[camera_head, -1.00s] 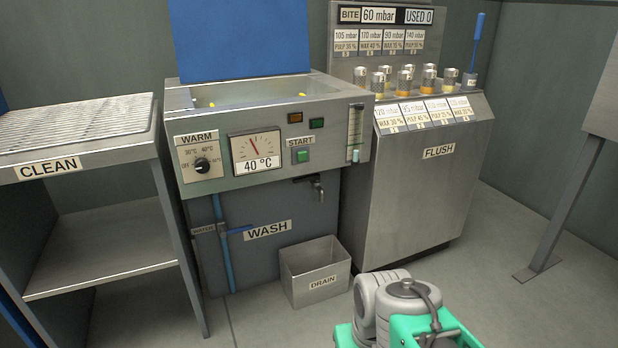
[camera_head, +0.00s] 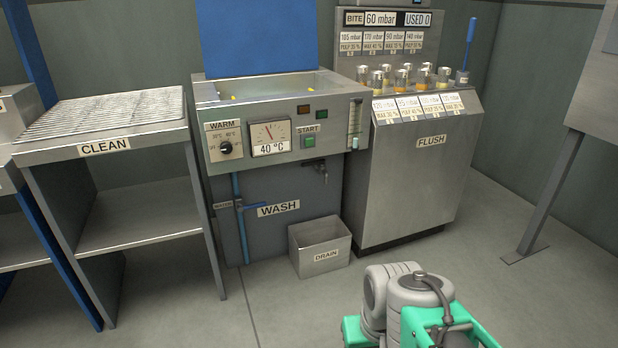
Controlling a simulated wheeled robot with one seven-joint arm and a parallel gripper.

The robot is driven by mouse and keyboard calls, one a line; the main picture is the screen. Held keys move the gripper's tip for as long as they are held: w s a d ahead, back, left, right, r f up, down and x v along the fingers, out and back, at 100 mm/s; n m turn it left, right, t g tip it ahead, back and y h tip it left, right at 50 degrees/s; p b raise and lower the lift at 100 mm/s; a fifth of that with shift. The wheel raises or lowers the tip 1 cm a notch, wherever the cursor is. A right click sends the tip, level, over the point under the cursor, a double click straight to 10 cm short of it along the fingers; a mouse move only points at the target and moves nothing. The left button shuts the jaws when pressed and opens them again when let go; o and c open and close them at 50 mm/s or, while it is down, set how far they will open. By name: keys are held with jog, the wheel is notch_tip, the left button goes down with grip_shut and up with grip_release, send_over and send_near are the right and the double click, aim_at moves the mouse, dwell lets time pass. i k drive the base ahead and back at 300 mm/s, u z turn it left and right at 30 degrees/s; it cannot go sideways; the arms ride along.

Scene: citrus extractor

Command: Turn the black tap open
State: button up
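The black tap (camera_head: 315,164) sits on the lower front of the wash machine (camera_head: 330,106), below the green start button and above the drain bin (camera_head: 337,236). It is small here; its dark handle lies roughly level and a short metal spout hangs below it. Part of my arm, grey with green parts, shows at the bottom right, in front of the machines and apart from the tap. My gripper is not in view.
A blue water pipe (camera_head: 241,222) runs down the left of the wash front. The clean rack (camera_head: 60,151) stands left, the flush cabinet (camera_head: 408,195) right. A metal leg (camera_head: 548,195) stands far right. The floor (camera_head: 290,305) before the bin is clear.

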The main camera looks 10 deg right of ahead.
aim_at(322, 161)
jog(key=u, duration=0.45)
jog(key=i, duration=1.05)
jog(key=u, duration=0.6)
